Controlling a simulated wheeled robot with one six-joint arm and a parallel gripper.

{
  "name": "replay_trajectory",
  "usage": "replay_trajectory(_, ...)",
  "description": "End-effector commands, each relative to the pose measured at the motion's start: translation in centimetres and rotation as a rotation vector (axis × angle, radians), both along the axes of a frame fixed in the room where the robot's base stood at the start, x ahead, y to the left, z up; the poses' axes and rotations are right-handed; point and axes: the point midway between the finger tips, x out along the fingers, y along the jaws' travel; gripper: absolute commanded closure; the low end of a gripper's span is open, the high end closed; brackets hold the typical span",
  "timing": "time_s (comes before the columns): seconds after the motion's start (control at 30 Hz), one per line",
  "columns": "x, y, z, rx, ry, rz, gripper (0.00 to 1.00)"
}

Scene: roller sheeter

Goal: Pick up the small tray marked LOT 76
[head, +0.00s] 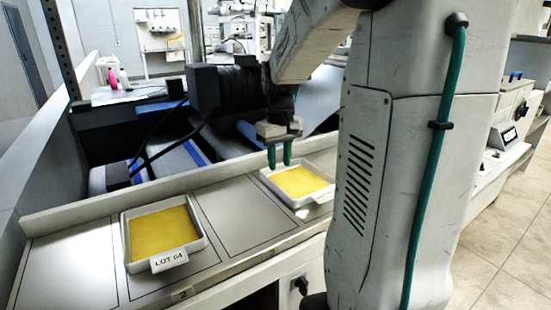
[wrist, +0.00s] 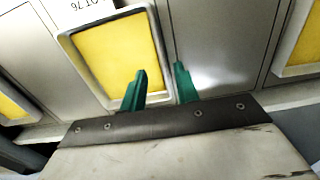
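The small tray marked LOT 76 is a pale, shallow tray with a yellow fill; its label (wrist: 88,8) reads upside down at the top of the wrist view. Its pale rim (wrist: 80,62) shows there, and what appears to be the same tray (head: 272,185) is at centre right in the head view, partly behind my arm. My gripper (wrist: 160,70) is open, with its two green fingers apart. In the wrist view they lie on either side of the tray's right wall. In the head view my gripper (head: 279,167) is at the tray's far side. I cannot tell whether the fingers touch it.
A similar tray marked LOT 64 (head: 207,241) sits to the left on the metal counter (head: 238,214), with a bare marked space between. In the wrist view, other yellow-filled trays show at the left edge (wrist: 12,108) and right edge (wrist: 305,45). A raised ledge (head: 110,205) runs behind the trays.

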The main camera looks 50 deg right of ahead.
Motion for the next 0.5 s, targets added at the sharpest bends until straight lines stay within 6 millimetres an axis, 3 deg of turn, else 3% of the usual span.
replay_trajectory(0.27, 0.0, 0.1, -0.2, 0.000, 0.001, 0.001, 0.69)
replay_trajectory(0.5, -0.1, 0.1, -3.2, 0.002, 0.004, 0.001, 0.69)
